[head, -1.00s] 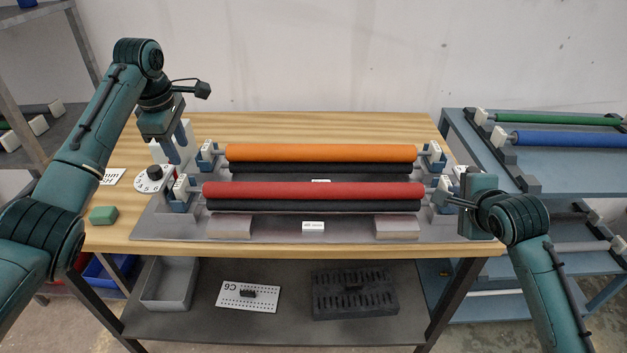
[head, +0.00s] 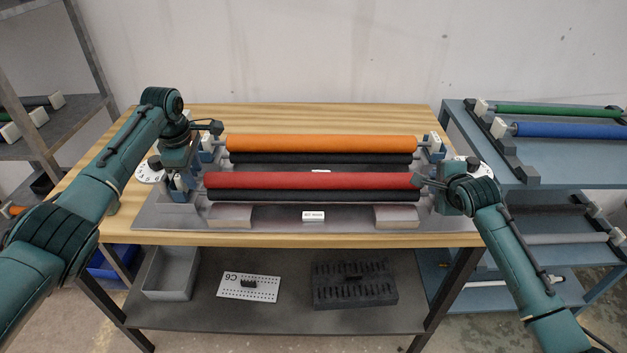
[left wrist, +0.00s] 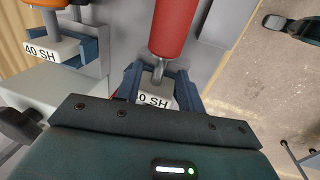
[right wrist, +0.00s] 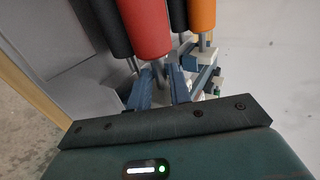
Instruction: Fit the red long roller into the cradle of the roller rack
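The red long roller (head: 310,181) lies level at the front of the plate processor, just above a black roller (head: 310,196). My left gripper (head: 178,184) is at its left end; in the left wrist view its blue fingers (left wrist: 157,90) straddle the white end block, partly readable as "0 SH". My right gripper (head: 432,184) is at its right end; in the right wrist view its fingers (right wrist: 158,92) lie on either side of the shaft end. Whether either pair of fingers presses on the roller's ends cannot be told. A blue-grey rack (head: 560,165) stands at the right.
An orange roller (head: 320,143) lies behind the red one. The rack's upper shelf holds a green roller (head: 555,111) and a blue roller (head: 570,131). A grey bin (head: 172,275) and black tray (head: 354,287) stand on the lower shelf. A white dial (head: 149,171) is near my left gripper.

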